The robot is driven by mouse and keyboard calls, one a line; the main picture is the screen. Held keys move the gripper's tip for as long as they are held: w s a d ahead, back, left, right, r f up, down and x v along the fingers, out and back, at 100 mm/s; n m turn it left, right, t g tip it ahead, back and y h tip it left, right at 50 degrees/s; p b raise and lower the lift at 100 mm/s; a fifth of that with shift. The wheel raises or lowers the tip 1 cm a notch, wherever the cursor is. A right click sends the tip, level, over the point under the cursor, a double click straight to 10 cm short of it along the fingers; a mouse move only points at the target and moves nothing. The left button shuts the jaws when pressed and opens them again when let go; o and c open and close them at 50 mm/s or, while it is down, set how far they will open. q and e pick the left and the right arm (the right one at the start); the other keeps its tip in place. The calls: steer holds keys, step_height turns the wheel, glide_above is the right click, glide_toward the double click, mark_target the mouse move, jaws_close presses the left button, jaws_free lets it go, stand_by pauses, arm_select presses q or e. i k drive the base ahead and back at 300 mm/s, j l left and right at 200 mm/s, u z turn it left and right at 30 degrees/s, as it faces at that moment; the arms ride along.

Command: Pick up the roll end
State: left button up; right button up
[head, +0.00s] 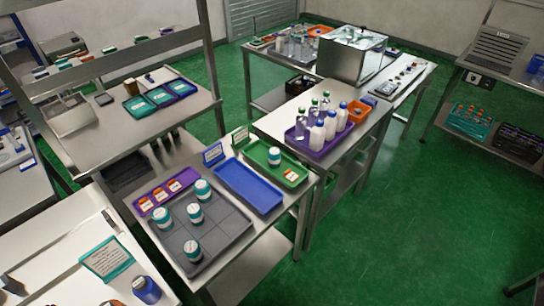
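Neither of my grippers shows in the head view. I cannot make out a roll end anywhere in this view. A boxy metal and clear machine (350,56) stands at the back of the middle bench, and it may be the sleeve applicator. Its inside is too small to tell.
The near bench holds a grey tray (228,232) with teal-lidded jars, a purple tray (148,205), an empty blue tray (247,186) and a green tray (290,180). Bottles stand in another purple tray (300,137) beside an orange bin (352,118). Green floor (420,220) is clear at right.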

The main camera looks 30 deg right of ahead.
mark_target(274, 152)
steer(key=l+u, duration=0.3)
steer(key=l, duration=0.35)
steer(key=l+u, duration=0.3)
steer(key=l, duration=0.35)
